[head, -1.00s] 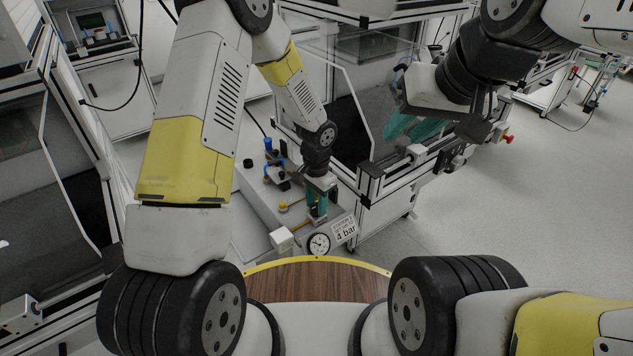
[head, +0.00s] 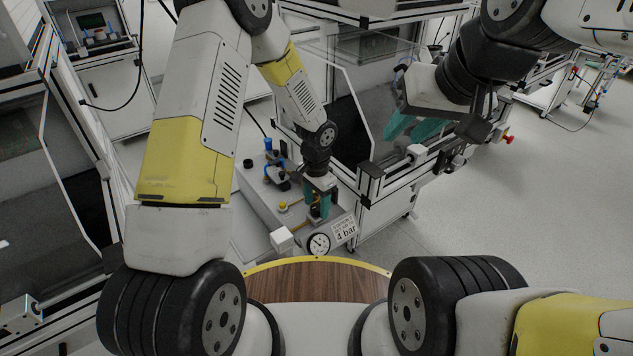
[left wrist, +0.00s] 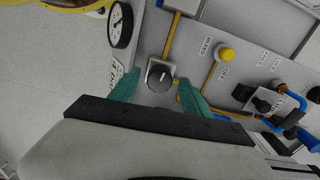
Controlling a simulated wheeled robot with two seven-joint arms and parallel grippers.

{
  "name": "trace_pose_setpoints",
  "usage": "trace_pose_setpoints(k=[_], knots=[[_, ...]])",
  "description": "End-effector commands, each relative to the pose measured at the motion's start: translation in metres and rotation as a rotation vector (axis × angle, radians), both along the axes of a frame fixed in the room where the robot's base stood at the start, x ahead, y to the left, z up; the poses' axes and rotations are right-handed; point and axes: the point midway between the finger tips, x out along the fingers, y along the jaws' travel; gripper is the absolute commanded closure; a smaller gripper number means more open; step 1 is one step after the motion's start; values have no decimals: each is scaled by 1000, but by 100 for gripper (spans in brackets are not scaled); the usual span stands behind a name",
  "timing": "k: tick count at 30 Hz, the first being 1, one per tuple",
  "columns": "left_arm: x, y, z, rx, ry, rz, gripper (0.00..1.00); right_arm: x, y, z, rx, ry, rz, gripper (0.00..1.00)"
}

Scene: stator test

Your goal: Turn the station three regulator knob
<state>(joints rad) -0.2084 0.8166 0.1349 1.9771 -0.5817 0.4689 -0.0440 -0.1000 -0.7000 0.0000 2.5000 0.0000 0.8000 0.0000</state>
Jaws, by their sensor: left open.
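The regulator knob (left wrist: 159,76) is black and round with a light pointer mark, on a small square plate of the grey panel. In the left wrist view it lies between the two teal fingertips of my left gripper (left wrist: 160,84), with gaps on both sides. In the head view my left gripper (head: 318,206) points down over the panel beside the "4 bar" sign (head: 344,229), and the knob is mostly hidden there. The round pressure gauge (head: 318,243) is close by. My right gripper (head: 414,128) is empty, its teal fingers apart, beside the framed station.
The grey panel (head: 258,205) also carries a yellow button (left wrist: 227,55), tan and blue tubing and black fittings. A white block (head: 281,239) stands near the gauge. A framed enclosure stands right of the panel. Open floor (head: 520,200) lies further right.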

Motion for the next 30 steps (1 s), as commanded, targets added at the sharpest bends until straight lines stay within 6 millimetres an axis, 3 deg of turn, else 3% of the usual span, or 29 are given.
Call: trace_pose_setpoints(k=[5,18,30], knots=[[1,0,9,0,-1,1,44,0,0,0,0,0,0,67],[1,0,73,0,-1,1,44,0,0,0,0,0,0,67],[0,0,78,0,0,0,44,0,0,0,0,0,0,67]])
